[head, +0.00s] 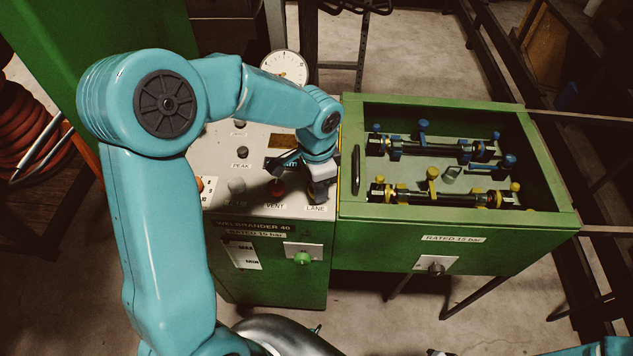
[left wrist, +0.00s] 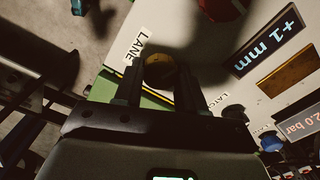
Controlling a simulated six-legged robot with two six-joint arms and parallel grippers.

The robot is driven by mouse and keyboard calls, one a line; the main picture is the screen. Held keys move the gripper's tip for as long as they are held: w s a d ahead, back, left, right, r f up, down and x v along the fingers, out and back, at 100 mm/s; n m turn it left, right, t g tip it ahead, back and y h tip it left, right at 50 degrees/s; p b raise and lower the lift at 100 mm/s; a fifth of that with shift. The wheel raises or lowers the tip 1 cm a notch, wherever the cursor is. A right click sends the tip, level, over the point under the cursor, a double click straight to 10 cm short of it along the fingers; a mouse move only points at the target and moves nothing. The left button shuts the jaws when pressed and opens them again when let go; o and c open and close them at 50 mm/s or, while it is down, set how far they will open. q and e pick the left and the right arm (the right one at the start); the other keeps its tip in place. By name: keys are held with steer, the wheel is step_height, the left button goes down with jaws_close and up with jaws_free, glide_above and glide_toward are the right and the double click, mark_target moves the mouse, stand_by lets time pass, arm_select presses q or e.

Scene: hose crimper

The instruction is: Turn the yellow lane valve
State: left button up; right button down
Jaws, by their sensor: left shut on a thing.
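My left gripper (head: 319,190) is at the right end of the grey panel, just above the LANE label (head: 316,208). In the left wrist view its two fingers (left wrist: 160,84) are shut on a round, dark yellowish knob (left wrist: 159,69) beside the LANE label (left wrist: 137,45). In the head view the gripper hides this knob. In the green box to the right, a dark hose assembly with yellow fittings (head: 432,188) lies along the near side. A similar one with blue fittings (head: 423,139) lies behind it. My right gripper does not show.
The panel also carries a red VENT knob (head: 276,187), a PEAK button (head: 242,152) and a round gauge (head: 290,67). A display (left wrist: 271,46) reads +1 mm. The green box (head: 566,213) has raised walls and a black handle (head: 356,170) on its left.

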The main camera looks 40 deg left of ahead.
arm_select(q)
steer(key=m, duration=0.3)
steer(key=shift+r+m, duration=0.1)
steer(key=shift+m, duration=0.3)
steer(key=m+p, duration=0.1)
steer(key=m, duration=0.2)
steer(key=shift+m, duration=0.3)
steer(key=m+p, duration=0.2)
steer(key=m, duration=0.4)
steer(key=shift+m, duration=0.3)
steer(key=o, duration=1.1)
steer(key=shift+c, duration=0.2)
steer(key=shift+w+r, duration=0.1)
steer(key=shift+r, duration=0.3)
step_height(320, 180, up, 16)
steer(key=shift+f, duration=0.25)
